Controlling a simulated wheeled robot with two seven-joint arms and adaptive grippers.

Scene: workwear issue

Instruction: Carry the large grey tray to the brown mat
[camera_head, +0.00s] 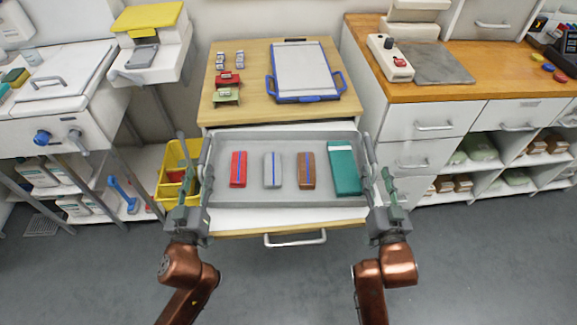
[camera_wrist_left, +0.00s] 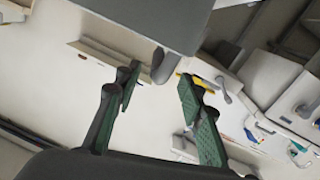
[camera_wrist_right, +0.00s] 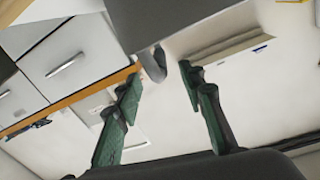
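The large grey tray (camera_head: 290,199) lies level in front of the wooden-topped cabinet, above a white pull-out surface. It holds a red pack (camera_head: 238,169), a grey pack (camera_head: 272,170), a brown pack (camera_head: 307,170) and a teal box (camera_head: 344,168). My left gripper (camera_head: 192,170) is at the tray's left end and my right gripper (camera_head: 376,170) at its right end. In the left wrist view a grey tray handle (camera_wrist_left: 158,66) shows between the open fingers. In the right wrist view the other handle (camera_wrist_right: 153,64) likewise shows between open fingers. I see no brown mat.
A blue-rimmed tray (camera_head: 303,99) and several small items stand on the wooden top (camera_head: 255,55). A yellow bin (camera_head: 170,190) is close by my left gripper. A wooden counter (camera_head: 480,90) with a grey mat (camera_head: 437,63) stands at right. The floor in front is clear.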

